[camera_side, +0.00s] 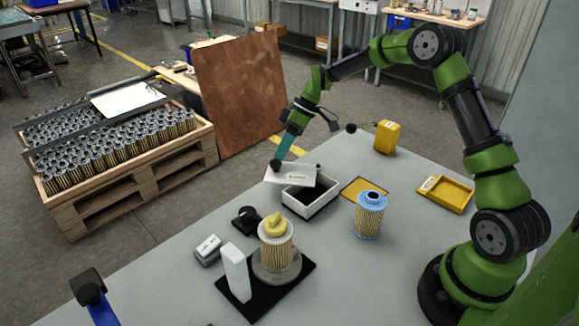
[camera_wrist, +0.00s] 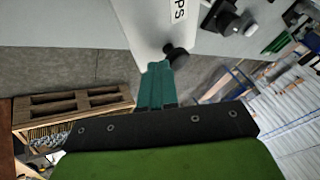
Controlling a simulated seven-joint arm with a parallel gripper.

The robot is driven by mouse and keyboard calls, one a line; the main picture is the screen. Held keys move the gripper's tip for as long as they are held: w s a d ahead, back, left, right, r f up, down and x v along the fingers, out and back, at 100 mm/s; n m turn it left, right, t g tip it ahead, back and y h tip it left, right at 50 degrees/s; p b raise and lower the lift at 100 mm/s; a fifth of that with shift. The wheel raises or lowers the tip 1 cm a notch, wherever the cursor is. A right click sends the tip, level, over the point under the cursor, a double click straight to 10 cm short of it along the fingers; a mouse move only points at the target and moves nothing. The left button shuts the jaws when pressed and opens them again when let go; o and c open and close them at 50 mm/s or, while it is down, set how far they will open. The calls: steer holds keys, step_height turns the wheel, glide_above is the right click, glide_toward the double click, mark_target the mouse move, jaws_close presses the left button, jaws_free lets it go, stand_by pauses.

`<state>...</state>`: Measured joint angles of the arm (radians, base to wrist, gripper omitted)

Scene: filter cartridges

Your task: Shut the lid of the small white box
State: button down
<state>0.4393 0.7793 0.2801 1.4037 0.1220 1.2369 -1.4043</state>
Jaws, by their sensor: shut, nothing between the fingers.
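The small white box (camera_side: 322,207) stands on the grey table with a dark inside. Its white lid (camera_side: 291,177), with printed lettering, stands raised and tilted at the box's back left side, so the box is open. My gripper (camera_side: 276,165) is shut and empty at the lid's upper left edge, next to a black knob there; contact is hard to tell. In the wrist view the lid (camera_wrist: 160,22) fills the top middle, and the black knob (camera_wrist: 177,55) is right by my fingertips (camera_wrist: 156,68).
A blue-capped filter (camera_side: 369,215) and a yellow tray (camera_side: 445,193) stand right of the box. A yellow-topped filter on a stand (camera_side: 276,245), a white block (camera_side: 236,272) and a grey-white device (camera_side: 208,250) are in front. The table's left edge lies close to the lid.

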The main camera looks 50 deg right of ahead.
mark_target(294, 183)
steer(key=a+n, duration=0.1)
steer(key=s+n+g, duration=0.1)
steer(key=n, duration=0.1)
steer(key=shift+s+a+g, duration=0.3)
steer(key=shift+a, duration=0.1)
steer(key=s+n, duration=0.1)
steer(key=a+n+g, duration=0.1)
steer(key=shift+s+a+n+g, duration=0.15)
steer(key=shift+s+n+g, duration=0.15)
steer(key=shift+s, duration=0.1)
steer(key=s+n, duration=0.1)
steer(key=s+n+g, duration=0.1)
steer(key=shift+a+n+h, duration=0.3)
steer(key=shift+a, duration=0.05)
steer(key=shift+s+a+n+g+h, duration=0.1)
steer(key=shift+s+n+g+h, duration=0.4)
steer(key=shift+s+n+g, duration=0.55)
steer(key=shift+s+n, duration=0.1)
steer(key=shift+n, duration=0.25)
